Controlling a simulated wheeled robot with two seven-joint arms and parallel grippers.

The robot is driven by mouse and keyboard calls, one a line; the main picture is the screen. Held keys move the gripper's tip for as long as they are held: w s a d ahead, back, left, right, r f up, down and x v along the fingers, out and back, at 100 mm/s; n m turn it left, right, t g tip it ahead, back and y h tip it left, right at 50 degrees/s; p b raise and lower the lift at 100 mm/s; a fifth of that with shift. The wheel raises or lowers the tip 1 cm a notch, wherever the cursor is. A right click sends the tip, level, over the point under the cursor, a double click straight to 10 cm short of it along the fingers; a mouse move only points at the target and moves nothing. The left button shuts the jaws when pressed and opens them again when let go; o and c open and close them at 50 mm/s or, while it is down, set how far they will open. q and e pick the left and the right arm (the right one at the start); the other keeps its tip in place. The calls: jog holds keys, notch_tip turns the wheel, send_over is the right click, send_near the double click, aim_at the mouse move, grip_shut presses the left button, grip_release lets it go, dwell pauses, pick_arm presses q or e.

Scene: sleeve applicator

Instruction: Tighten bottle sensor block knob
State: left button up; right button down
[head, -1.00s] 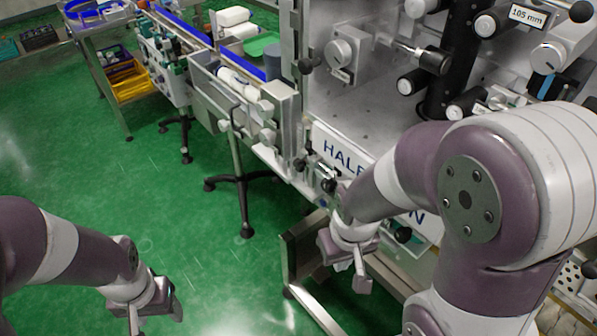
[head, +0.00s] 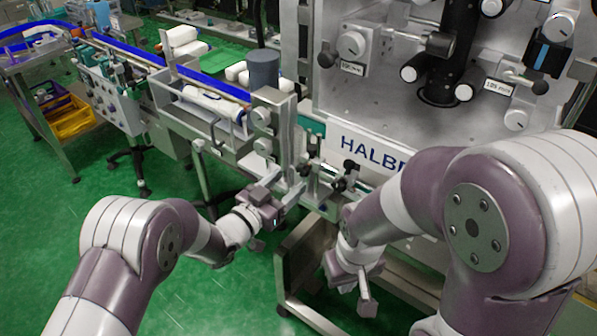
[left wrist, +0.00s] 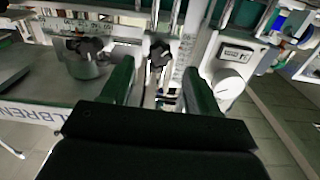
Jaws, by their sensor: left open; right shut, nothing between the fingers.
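My left gripper (head: 279,193) is open beside the front of the machine, left of a small bracket with black knobs (head: 349,167). In the left wrist view its two fingers (left wrist: 158,82) point at a black star-shaped knob (left wrist: 158,55), which shows between them and a little beyond, apparently not touched. A second dark knob (left wrist: 85,46) on a round metal base is left of the fingers. I cannot tell for certain which knob belongs to the bottle sensor block. My right gripper (head: 362,292) is shut and empty, low in front of the machine.
A conveyor (head: 130,52) with blue rails runs to the upper left. A grey cylinder (head: 263,69) and white bottles (head: 212,98) are near its machine end. A pale round knob (left wrist: 228,84) is right of the fingers.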

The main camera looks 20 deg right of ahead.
aim_at(301, 172)
pick_arm(q)
jog(key=x, duration=0.5)
jog(key=c, duration=1)
jog(key=shift+f+m+b, duration=0.2)
jog(key=shift+m+b, duration=0.6)
jog(key=shift+b, duration=0.15)
jog(key=shift+c, duration=0.2)
jog(key=m+b, duration=0.5)
jog(key=b, duration=0.1)
jog(key=m+b, duration=0.5)
jog(key=b, duration=0.2)
jog(key=shift+f+m, duration=0.25)
jog(key=shift+m, duration=0.15)
jog(key=m+b, duration=1)
jog(key=b, duration=0.1)
jog(key=shift+r+b, duration=0.1)
jog(key=shift+b, duration=0.25)
jog(key=m+b, duration=0.2)
jog(key=m, duration=0.1)
jog(key=shift+r+b, duration=0.1)
jog(key=shift+b, duration=0.25)
jog(key=shift+r+m+b, duration=0.15)
jog(key=shift+m+b, duration=0.6)
jog(key=shift+m, duration=0.45)
